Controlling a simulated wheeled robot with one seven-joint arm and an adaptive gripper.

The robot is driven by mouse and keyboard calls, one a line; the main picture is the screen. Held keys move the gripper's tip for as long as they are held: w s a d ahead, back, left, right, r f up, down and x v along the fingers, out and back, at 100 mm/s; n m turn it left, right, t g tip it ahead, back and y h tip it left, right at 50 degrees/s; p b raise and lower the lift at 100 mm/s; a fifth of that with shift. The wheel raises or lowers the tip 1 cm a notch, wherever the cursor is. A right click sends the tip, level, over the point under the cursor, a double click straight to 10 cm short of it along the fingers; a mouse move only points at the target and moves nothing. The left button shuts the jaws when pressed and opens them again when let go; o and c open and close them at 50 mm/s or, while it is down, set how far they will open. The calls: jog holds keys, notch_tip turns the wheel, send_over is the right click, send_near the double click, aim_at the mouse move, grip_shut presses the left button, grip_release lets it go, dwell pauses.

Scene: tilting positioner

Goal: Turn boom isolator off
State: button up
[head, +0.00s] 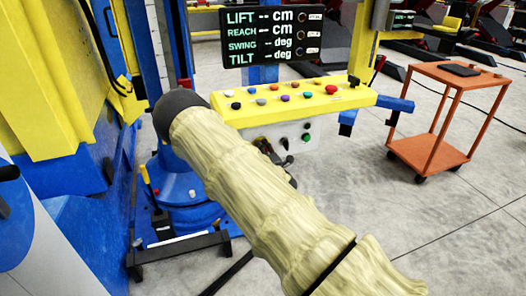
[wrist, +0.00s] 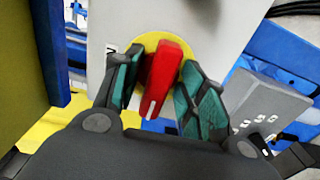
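The boom isolator shows in the wrist view as a red handle (wrist: 163,80) on a round yellow plate (wrist: 150,42), fixed to a pale grey panel (wrist: 205,25). A white mark is on the handle's near end, and the handle leans slightly from upright. My gripper (wrist: 163,85) has a teal-padded finger on either side of the handle. Narrow gaps seem to show beside it, so the fingers look open around it; contact on the right is hard to tell. In the head view my sleeved arm hides most of the gripper and the isolator.
The yellow console (head: 330,95) carries several coloured buttons, with a black display (head: 272,35) above. A grey box (wrist: 262,108) with small fittings is at the right in the wrist view. An orange cart (head: 440,150) stands at the right. Blue and yellow machinery (head: 70,90) borders the left.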

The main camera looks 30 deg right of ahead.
jog(key=shift+s, duration=0.1)
jog(key=v, duration=1.1)
jog(key=shift+s, duration=0.4)
jog(key=shift+f, duration=0.1)
jog(key=s+a+f+m+g+p, duration=0.1)
jog(key=s+a+f+m+g, duration=0.35)
jog(key=s+f, duration=0.45)
jog(key=s+a+f+m+g+p, duration=0.25)
jog(key=s+f+m+g, duration=0.25)
jog(key=s+f, duration=0.4)
jog(key=s+a+f+m+g+y, duration=0.1)
jog(key=s+a+m+g+y, duration=0.1)
jog(key=s+a, duration=0.7)
jog(key=s+a+f+m+g+y+p, duration=0.1)
jog(key=s+a+m+g, duration=0.3)
jog(key=s+a, duration=0.6)
jog(key=s+f+g+y, duration=0.1)
jog(key=s+g, duration=0.1)
jog(key=s, duration=0.2)
jog(key=shift+s+y, duration=0.3)
jog(key=shift+s, duration=0.05)
jog(key=shift+c, duration=0.6)
